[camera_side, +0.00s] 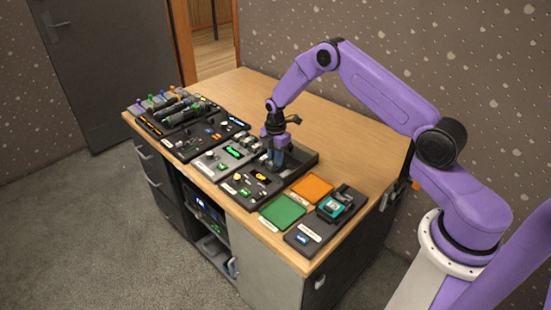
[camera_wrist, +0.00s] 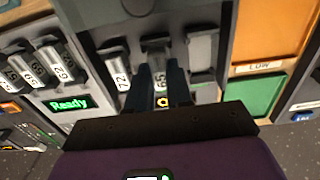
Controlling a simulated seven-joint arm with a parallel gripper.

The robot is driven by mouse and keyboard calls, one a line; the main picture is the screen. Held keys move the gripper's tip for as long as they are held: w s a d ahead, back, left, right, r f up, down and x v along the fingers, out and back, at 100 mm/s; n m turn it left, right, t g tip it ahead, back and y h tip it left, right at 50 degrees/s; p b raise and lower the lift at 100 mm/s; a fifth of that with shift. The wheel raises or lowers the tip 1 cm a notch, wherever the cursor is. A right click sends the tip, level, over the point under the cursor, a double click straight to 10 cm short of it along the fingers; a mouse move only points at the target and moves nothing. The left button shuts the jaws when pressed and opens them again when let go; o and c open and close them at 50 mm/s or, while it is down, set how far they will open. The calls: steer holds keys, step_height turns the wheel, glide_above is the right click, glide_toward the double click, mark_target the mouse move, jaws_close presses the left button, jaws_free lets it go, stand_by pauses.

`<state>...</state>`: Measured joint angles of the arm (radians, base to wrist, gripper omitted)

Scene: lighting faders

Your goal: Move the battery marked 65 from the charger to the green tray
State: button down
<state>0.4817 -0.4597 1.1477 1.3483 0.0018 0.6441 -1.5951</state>
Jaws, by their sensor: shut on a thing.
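The battery marked 65 (camera_wrist: 160,80) is a grey block with a white label, between my fingers in the wrist view. My gripper (camera_side: 275,164) points down over the charger (camera_wrist: 219,22) and is shut on this battery. The battery lines up with its slot; I cannot tell whether it is seated or slightly raised. Another battery, marked 72 (camera_wrist: 120,70), stands just left of it. The slot to the right looks empty. The green tray (camera_side: 282,212) lies flat at the front right of the gripper and also shows in the wrist view (camera_wrist: 254,93).
An orange tray (camera_side: 312,188) lies behind the green one, with a LOW label between them in the wrist view. A teal device (camera_side: 335,207) stands at the right end. More numbered batteries and a green Ready display (camera_wrist: 68,103) are to the left. The bench behind is clear.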

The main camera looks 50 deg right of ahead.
steer(key=shift+r, duration=0.95)
stand_by(0.3)
steer(key=c, duration=1.7)
jaws_free()
jaws_close()
steer(key=shift+r, duration=2.5)
steer(key=shift+r, duration=0.15)
step_height(320, 180, up, 4)
steer(key=shift+f, duration=0.15)
